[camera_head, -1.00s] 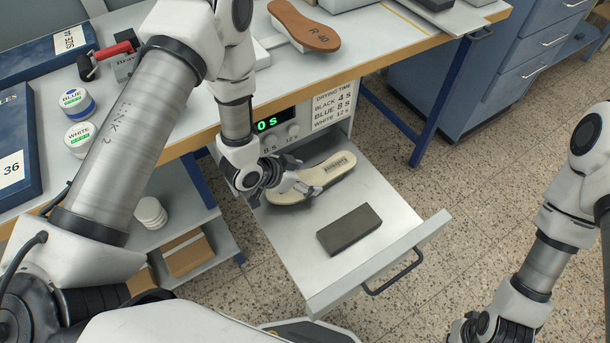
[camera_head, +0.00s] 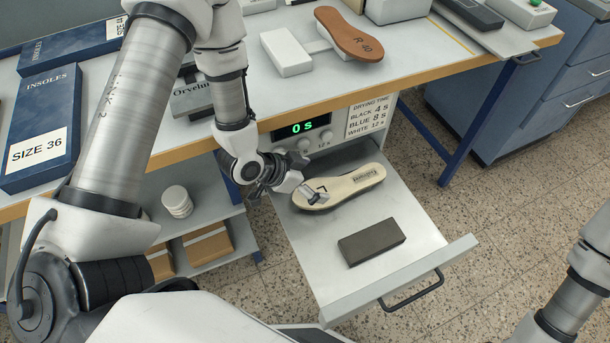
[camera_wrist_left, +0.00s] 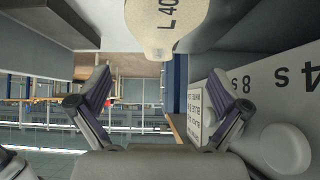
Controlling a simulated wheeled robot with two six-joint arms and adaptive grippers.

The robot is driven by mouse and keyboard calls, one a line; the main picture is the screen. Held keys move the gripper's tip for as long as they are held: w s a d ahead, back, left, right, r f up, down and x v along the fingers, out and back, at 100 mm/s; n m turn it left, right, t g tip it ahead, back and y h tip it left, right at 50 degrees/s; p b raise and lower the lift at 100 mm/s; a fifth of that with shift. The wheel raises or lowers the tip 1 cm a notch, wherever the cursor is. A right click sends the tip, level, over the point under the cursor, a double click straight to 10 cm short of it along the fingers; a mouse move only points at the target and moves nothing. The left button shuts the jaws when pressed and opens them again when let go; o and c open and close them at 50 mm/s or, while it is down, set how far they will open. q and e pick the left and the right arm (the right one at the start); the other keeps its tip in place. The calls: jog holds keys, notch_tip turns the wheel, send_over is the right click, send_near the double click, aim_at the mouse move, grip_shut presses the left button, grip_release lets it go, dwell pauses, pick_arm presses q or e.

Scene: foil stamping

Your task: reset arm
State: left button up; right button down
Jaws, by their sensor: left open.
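My left gripper (camera_head: 308,194) is at the left end of the cream insole (camera_head: 350,184), which lies in the open drawer (camera_head: 300,255). In the left wrist view the gripper (camera_wrist_left: 166,95) has its two fingers spread with nothing between them. There the insole (camera_wrist_left: 165,22), marked L 40, shows beyond the fingers at the top of the picture. I cannot tell whether a finger touches it. My right arm comes in at the lower right of the head view, with its gripper out of frame.
A dark block (camera_head: 371,241) lies in the drawer in front of the insole. Above the drawer, a panel display (camera_head: 301,128) reads 0 s. On the table are a brown R 40 sole (camera_head: 348,35), a white block (camera_head: 286,51) and blue insole boxes (camera_head: 45,120). Floor right of the drawer is clear.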

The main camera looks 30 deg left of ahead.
pick_arm(q)
jog(key=v, duration=0.4)
jog(key=shift+s+r, duration=0.1)
jog(key=s+a+f+n+g+y+p, duration=0.1)
jog(key=s+f+n+g+y+p, duration=0.1)
jog(key=s, duration=0.7)
jog(key=s+a+f+n+g+y+p, duration=0.2)
jog(key=s+f+n+g+p, duration=0.3)
jog(key=s, duration=0.4)
jog(key=shift+a+f+n+y+p, duration=0.15)
jog(key=shift+f+n+y+p, duration=0.05)
jog(key=shift+n+y+p, duration=0.55)
